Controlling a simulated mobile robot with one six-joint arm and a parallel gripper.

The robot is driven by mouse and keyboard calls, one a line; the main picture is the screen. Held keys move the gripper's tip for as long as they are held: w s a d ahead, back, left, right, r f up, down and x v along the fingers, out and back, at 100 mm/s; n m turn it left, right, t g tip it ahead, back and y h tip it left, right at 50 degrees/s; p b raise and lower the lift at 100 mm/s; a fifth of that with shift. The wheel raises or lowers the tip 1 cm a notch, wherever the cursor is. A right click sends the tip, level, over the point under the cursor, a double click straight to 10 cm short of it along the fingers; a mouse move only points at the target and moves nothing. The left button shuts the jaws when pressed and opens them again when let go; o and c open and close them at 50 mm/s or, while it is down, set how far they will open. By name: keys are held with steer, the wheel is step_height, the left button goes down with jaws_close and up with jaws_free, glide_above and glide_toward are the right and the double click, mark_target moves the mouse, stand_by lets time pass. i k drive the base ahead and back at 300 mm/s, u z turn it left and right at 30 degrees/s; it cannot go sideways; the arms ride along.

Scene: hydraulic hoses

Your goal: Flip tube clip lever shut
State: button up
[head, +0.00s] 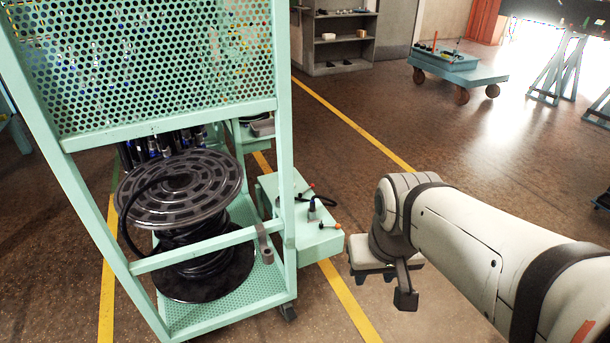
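A small grey clip-like part (264,243) sits on the lower rail of the green mesh cart, near its right front post. It may be the tube clip; its lever is too small to make out. A green box (318,240) stands just right of that post, with a dark upright fitting (313,211) and small orange-tipped parts on top. My gripper (375,277) points down to the right of the box, apart from both. Its fingers are mostly hidden under its pale body, so I cannot tell whether it is open or shut.
The green cart (280,150) holds a black hose reel (180,190) behind its frame. Yellow lines (350,120) cross the brown floor. A flat trolley (458,70) and a grey shelf (340,50) stand far back. The floor between the box and the trolley is clear.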

mark_target(322, 226)
steer(key=z, duration=0.05)
steer(key=i, duration=1)
steer(key=u, duration=0.1)
steer(key=k, duration=1.2)
steer(key=z, duration=0.4)
steer(key=i, duration=1.85)
steer(key=u, duration=0.45)
